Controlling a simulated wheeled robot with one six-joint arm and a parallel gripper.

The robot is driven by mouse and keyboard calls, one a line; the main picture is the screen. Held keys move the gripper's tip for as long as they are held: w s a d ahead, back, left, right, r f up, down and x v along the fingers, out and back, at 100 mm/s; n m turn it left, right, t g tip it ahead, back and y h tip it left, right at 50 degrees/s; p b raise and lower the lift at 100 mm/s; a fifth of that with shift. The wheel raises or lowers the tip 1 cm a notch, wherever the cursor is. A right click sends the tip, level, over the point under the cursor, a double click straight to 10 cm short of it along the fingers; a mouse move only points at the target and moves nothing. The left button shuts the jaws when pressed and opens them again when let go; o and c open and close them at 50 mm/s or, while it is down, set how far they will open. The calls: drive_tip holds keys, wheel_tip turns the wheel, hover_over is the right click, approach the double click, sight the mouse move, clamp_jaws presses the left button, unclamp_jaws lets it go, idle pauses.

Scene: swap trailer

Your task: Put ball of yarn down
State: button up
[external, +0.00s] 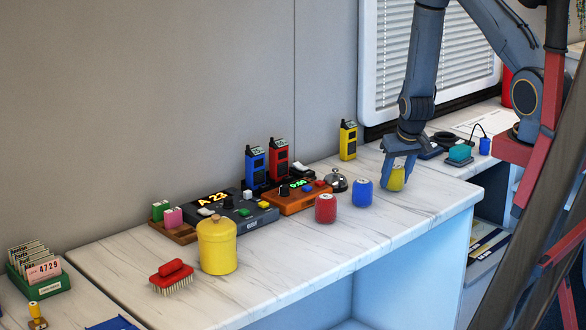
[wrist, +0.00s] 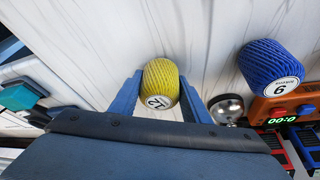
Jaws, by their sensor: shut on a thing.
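A yellow ball of yarn (wrist: 161,82) with a white number label sits between the two blue fingers of my gripper (wrist: 162,95). In the external view my gripper (external: 395,172) points down and is shut on the yellow ball (external: 398,178), at or just above the right end of the white marble-patterned counter (external: 330,257); I cannot tell if the ball touches it. A blue ball of yarn (external: 362,192) stands just left of it, and a red ball of yarn (external: 325,208) stands further left.
A silver bell (external: 337,181), an orange timer box (external: 297,199) and a yellow walkie-talkie (external: 348,140) stand behind the balls. A yellow canister (external: 217,246) and a red brush (external: 172,277) are at left. The counter's front strip is clear.

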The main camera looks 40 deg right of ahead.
drive_tip(key=o, duration=1)
drive_tip(key=shift+f, duration=0.1)
drive_tip(key=shift+s+r, duration=0.1)
drive_tip(key=shift+r, duration=0.45)
drive_tip(key=v, duration=1)
drive_tip(key=s+a+r+n, duration=0.1)
drive_tip(key=s+a+r, duration=0.3)
drive_tip(key=s+a+r+n+g+y, duration=0.1)
drive_tip(key=s+a+r+n, duration=0.1)
drive_tip(key=s+a+r, duration=0.2)
drive_tip(key=s+a+r+n+g, duration=0.1)
drive_tip(key=s+a+r, duration=0.3)
drive_tip(key=s, duration=0.1)
drive_tip(key=shift+s+a+r+n+y, duration=0.1)
drive_tip(key=shift+a+r+n+y, duration=0.2)
drive_tip(key=shift+r+y, duration=0.1)
wheel_tip(320, 180, down, 4)
drive_tip(key=b, duration=0.3)
drive_tip(key=shift+r+g, duration=0.1)
drive_tip(key=shift+g, duration=0.3)
